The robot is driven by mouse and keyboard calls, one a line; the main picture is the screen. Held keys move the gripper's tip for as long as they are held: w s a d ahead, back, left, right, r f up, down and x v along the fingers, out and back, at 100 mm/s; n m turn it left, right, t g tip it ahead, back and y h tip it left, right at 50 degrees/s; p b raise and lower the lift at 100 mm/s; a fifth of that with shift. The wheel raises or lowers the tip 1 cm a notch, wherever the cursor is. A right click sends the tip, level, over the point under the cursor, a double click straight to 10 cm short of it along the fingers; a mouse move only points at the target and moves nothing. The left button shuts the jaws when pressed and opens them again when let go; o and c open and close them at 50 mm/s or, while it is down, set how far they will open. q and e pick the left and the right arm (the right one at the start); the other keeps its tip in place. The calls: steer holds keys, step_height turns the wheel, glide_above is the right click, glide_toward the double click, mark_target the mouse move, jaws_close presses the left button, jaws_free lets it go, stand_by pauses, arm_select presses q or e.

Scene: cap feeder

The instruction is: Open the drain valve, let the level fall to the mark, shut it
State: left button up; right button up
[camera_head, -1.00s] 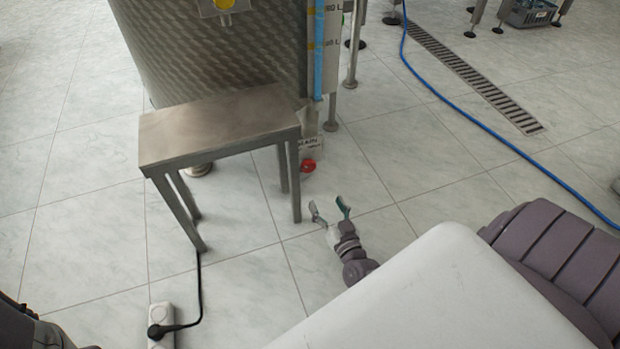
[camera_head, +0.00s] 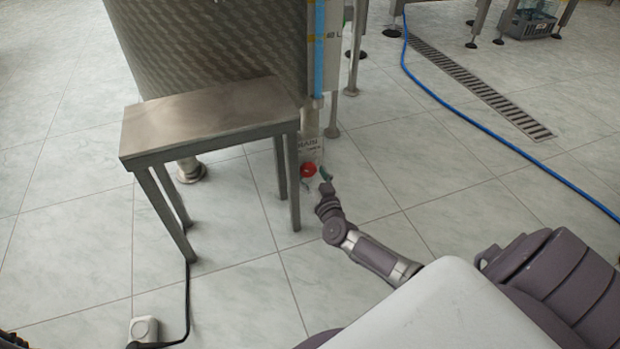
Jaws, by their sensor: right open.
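The steel tank (camera_head: 210,48) stands at the top, with a blue level strip (camera_head: 319,50) and a scale plate (camera_head: 334,42) on its right side; a "40 L" mark shows on the plate. The red drain valve handle (camera_head: 308,169) sits low under the tank, below a white drain label (camera_head: 308,147). My right gripper (camera_head: 315,178) is open, with its fingertips close around or beside the red handle; I cannot tell if they touch it.
A steel stool or small table (camera_head: 205,122) stands left of the valve, its legs close to my right gripper. A power strip (camera_head: 144,330) with a black cable lies at lower left. A blue hose (camera_head: 480,128) and floor drain grate (camera_head: 480,85) run at right.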

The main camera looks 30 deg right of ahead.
steer(key=shift+w, duration=0.1)
steer(key=c, duration=1.2)
steer(key=shift+o, duration=0.2)
steer(key=shift+m, duration=0.4)
steer(key=m, duration=0.2)
steer(key=shift+m+p, duration=0.3)
steer(key=shift+p, duration=0.05)
steer(key=shift+m, duration=2.2)
